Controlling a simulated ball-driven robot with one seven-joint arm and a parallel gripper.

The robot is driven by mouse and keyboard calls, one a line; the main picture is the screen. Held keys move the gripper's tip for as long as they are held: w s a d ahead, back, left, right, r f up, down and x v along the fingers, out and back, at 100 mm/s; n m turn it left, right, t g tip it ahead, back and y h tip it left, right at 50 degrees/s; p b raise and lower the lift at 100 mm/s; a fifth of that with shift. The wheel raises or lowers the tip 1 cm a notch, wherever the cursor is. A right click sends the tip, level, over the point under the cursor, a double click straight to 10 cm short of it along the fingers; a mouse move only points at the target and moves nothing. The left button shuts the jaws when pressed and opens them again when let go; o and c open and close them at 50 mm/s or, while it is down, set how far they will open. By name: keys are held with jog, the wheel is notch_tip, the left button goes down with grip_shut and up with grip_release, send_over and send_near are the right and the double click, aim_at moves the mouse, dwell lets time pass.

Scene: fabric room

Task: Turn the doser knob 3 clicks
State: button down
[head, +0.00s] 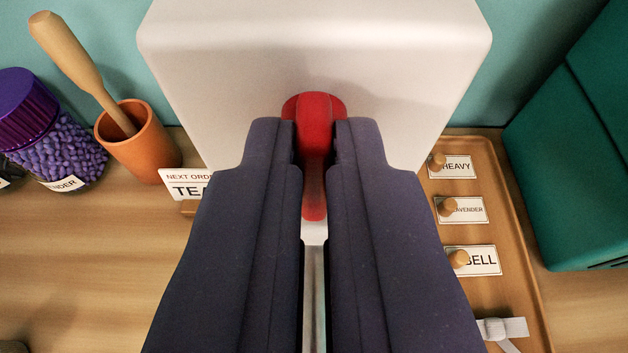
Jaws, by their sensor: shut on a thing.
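The doser is a large white box (310,60) standing at the back centre of the wooden table. Its red knob (316,112) sits on the front face, with a raised grip bar running toward me. My gripper (315,145) has its two dark padded fingers on either side of the red bar, shut on it. The fingers hide the lower front of the doser and parts of the knob's sides. No click marks or pointer scale show.
At left stand a purple-lidded jar (55,135) of purple pellets and an orange cup (140,145) with a wooden pestle (80,65). A "NEXT ORDER" card (187,184) stands close left of my gripper. At right, a wooden tray (520,280) holds labelled cards with pegs, near green blocks (570,160).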

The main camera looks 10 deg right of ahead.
jog(key=shift+r+p, duration=0.1)
jog(key=shift+p, duration=0.35)
jog(key=shift+d+r+m+p, duration=0.15)
jog(key=shift+m+p, duration=0.35)
jog(key=shift+p, duration=0.35)
jog(key=p, duration=0.2)
jog(key=m+y+p, duration=0.1)
jog(key=shift+s+d+m+t+y+p, duration=0.1)
jog(key=shift+d+m+t+y+p, duration=0.05)
jog(key=shift+m+t+y+p, duration=0.2)
jog(key=m+t+y+p, duration=0.1)
jog(key=m, duration=0.2)
jog(key=f+m+t+y+p, duration=0.1)
jog(key=m, duration=0.3)
jog(key=d+f+m+t+y+p, duration=0.1)
jog(key=m+t+y+p, duration=0.1)
jog(key=m, duration=0.1)
jog(key=shift+s+f+m, duration=0.1)
jog(key=shift+f+m, duration=0.05)
jog(key=shift+m, duration=0.2)
jog(key=c, duration=1.2)
grip_release()
